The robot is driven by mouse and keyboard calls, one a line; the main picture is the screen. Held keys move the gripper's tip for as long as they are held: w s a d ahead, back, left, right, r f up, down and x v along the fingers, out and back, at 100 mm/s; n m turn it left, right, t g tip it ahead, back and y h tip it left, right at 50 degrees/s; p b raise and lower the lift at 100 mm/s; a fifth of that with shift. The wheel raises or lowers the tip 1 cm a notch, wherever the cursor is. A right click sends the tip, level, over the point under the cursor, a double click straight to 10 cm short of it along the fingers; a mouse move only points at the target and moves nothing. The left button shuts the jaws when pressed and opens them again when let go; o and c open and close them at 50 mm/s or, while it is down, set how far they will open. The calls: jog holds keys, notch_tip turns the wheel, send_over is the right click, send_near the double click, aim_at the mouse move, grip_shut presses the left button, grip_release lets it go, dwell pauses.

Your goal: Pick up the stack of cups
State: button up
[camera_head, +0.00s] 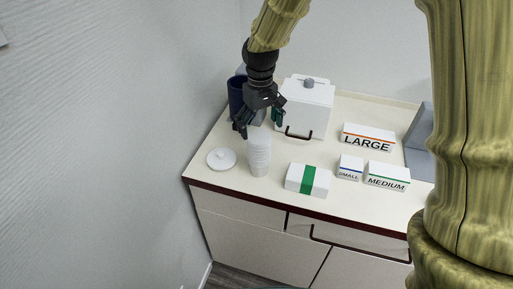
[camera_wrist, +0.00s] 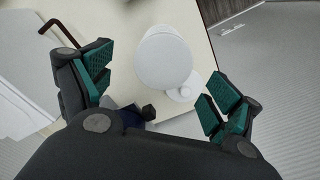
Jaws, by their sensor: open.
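The stack of cups (camera_head: 259,157) is a tall white ribbed column standing upright on the counter, left of the middle. My gripper (camera_head: 259,124) is above it in the head view, fingers pointing down with the top of the stack near and below them. In the wrist view the stack (camera_wrist: 163,58) shows as a round white top lying between and beyond the two green-padded fingers. The gripper (camera_wrist: 163,92) is open and empty, with its fingers wide apart. I cannot tell the exact height gap between fingertips and stack.
A white lid with a knob (camera_head: 222,158) lies left of the stack. A dark blue container (camera_head: 236,97) and a white lidded box (camera_head: 306,104) stand behind. A green-banded white box (camera_head: 307,180) and LARGE (camera_head: 368,137), SMALL (camera_head: 349,167) and MEDIUM (camera_head: 387,176) boxes are to the right.

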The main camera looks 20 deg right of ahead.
aim_at(259, 134)
notch_tip(259, 134, down, 4)
jog(key=shift+w+f+p, duration=0.1)
jog(key=shift+f+p, duration=0.15)
jog(key=shift+p, duration=0.3)
jog(key=shift+s+f+p, duration=0.3)
jog(key=shift+p, duration=0.05)
jog(key=shift+a+f+p, duration=0.1)
jog(key=shift+f+p, duration=1)
jog(key=shift+f, duration=1.25)
jog(key=shift+c, duration=0.5)
jog(key=shift+s, duration=0.1)
jog(key=c, duration=0.8)
